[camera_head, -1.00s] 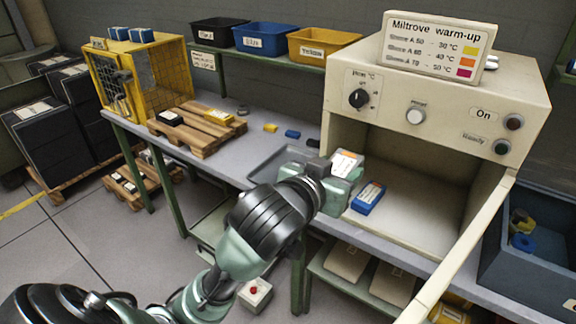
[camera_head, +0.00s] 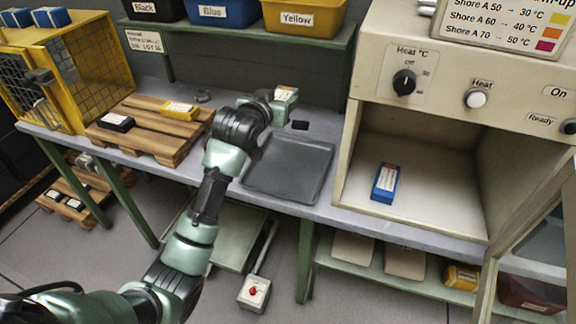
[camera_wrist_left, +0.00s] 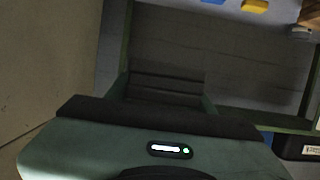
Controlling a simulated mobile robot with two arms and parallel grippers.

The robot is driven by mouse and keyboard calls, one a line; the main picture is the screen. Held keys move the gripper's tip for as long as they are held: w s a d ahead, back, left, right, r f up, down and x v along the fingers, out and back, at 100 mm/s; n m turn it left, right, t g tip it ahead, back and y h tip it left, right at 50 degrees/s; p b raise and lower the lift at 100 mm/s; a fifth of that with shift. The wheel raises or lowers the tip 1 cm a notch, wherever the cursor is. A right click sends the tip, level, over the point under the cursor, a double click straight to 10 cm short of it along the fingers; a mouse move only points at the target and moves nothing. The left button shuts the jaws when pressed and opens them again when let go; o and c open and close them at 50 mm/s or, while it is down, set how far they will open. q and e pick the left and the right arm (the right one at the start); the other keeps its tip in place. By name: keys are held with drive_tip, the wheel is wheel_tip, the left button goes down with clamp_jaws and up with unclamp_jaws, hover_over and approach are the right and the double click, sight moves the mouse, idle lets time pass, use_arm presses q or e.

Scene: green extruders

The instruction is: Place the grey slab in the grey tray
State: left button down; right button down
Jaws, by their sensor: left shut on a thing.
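The grey tray (camera_head: 290,172) lies flat and empty on the bench, left of the heating cabinet. My left gripper (camera_head: 276,104) is behind the tray, near the back of the bench. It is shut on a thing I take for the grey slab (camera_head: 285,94). A white label with an orange mark shows there, but the hand mostly hides the slab. In the left wrist view, the dark space between the fingers (camera_wrist_left: 166,90) does not show the slab clearly. My right gripper is not in view.
A blue slab (camera_head: 385,183) lies inside the open cabinet (camera_head: 425,212). A small black piece (camera_head: 300,125) lies behind the tray. A wooden pallet (camera_head: 150,140) at left holds a black slab (camera_head: 116,121) and a yellow slab (camera_head: 180,110). A shelf with bins overhangs the back.

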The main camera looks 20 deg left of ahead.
use_arm(q)
hover_over(280, 165)
wheel_tip(280, 165, down, 16)
drive_tip(key=shift+w+r, duration=0.15)
drive_tip(key=shift+r, duration=0.05)
wheel_tip(280, 165, down, 4)
drive_tip(key=shift+d+f, duration=0.1)
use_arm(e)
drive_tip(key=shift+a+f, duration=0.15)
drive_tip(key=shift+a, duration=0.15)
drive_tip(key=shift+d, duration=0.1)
use_arm(q)
drive_tip(key=shift+f+b, duration=0.25)
drive_tip(key=shift+b, duration=0.05)
drive_tip(key=c, duration=0.6)
unclamp_jaws()
